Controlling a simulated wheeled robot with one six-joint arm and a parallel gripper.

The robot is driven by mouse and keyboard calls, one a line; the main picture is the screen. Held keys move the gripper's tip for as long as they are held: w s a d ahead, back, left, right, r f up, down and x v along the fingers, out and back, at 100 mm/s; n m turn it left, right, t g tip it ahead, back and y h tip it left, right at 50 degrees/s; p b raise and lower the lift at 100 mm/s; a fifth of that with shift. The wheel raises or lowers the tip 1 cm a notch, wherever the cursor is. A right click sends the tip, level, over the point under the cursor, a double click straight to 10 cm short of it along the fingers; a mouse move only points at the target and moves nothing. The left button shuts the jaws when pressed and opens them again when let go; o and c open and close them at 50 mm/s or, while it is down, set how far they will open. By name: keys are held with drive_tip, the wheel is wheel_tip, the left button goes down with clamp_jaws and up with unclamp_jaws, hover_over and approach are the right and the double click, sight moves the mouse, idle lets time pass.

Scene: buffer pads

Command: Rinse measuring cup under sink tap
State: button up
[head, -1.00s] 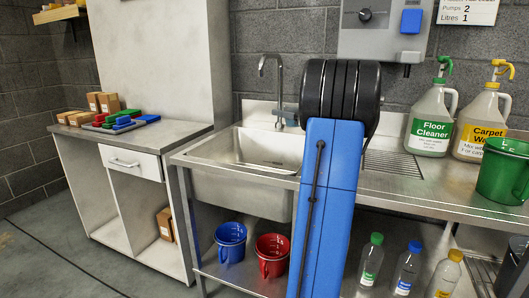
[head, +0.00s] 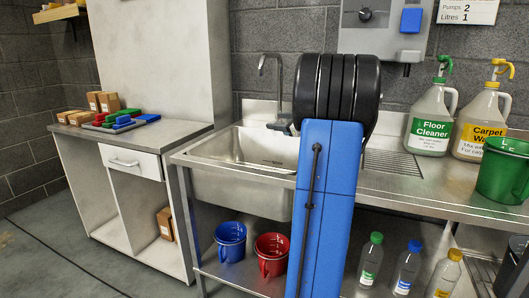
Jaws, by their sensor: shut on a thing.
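The steel sink (head: 258,150) is set into the metal counter at the middle. Its grey tap (head: 270,75) rises behind the basin with the spout curved over to the left. My blue and black arm stands in front of the sink's right side and covers part of it. I cannot tell whether water runs from the tap.
A cabinet (head: 135,165) with coloured blocks stands left.

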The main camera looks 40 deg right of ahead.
drive_tip(key=shift+w+a+f+n+g+h, duration=0.15)
drive_tip(key=shift+a+f+n+g+h, duration=0.1)
drive_tip(key=shift+a+f+n, duration=0.3)
drive_tip(key=shift+w+a+f+n+g+h, duration=0.15)
drive_tip(key=shift+a+f+n+g, duration=0.15)
drive_tip(key=shift+f+n, duration=0.3)
drive_tip(key=shift+a+f+n+h+p, duration=0.15)
drive_tip(key=shift+f+n+h+p, duration=0.25)
drive_tip(key=shift+f+p, duration=0.3)
drive_tip(key=shift+f+n+g+h+p, duration=0.75)
drive_tip(key=shift+f+n+p, duration=1)
drive_tip(key=shift+p, duration=1.25)
drive_tip(key=shift+w+a+r+n+h, duration=0.25)
drive_tip(key=shift+a+r+n, duration=0.25)
drive_tip(key=shift+n, duration=0.3)
idle(0.8)
drive_tip(key=shift+a+n+h, duration=0.2)
drive_tip(key=shift+n+h, duration=0.2)
drive_tip(key=shift+n, duration=0.2)
idle(0.7)
